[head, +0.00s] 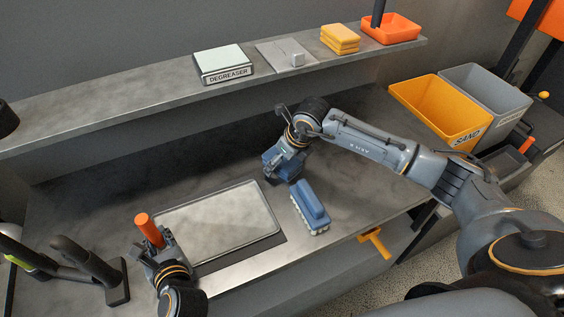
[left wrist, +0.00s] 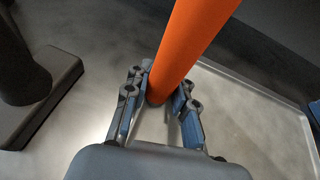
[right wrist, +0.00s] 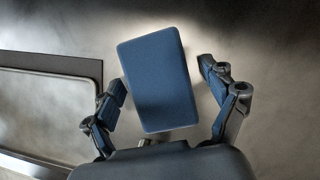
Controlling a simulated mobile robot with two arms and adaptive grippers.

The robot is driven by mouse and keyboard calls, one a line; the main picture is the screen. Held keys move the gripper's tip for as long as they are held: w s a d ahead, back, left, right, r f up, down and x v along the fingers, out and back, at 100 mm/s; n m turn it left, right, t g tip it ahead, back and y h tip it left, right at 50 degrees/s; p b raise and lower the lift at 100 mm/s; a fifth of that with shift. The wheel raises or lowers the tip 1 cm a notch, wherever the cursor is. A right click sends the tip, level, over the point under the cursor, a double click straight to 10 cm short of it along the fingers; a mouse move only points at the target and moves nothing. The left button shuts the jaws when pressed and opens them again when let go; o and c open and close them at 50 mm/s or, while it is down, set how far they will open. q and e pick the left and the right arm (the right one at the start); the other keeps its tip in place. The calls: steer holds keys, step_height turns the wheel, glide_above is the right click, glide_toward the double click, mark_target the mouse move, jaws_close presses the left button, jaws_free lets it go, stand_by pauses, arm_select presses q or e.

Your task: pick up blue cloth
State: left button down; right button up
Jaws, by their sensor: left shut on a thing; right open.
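The blue cloth (right wrist: 158,80), a flat rectangular pad, lies between the spread fingers of my right gripper (right wrist: 168,105) in the right wrist view. The fingers stand on either side of it, open, with a gap at the right finger.
A shallow metal tray (head: 215,222) lies mid-bench. A blue-backed brush (head: 311,206) sits right of it, close to my right gripper. A dark upright stand (head: 90,262) is beside my left gripper.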

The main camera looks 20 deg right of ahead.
steer(key=c, duration=1.4)
steer(key=shift+o, duration=0.2)
step_height(320, 180, up, 19)
steer(key=shift+f, duration=0.15)
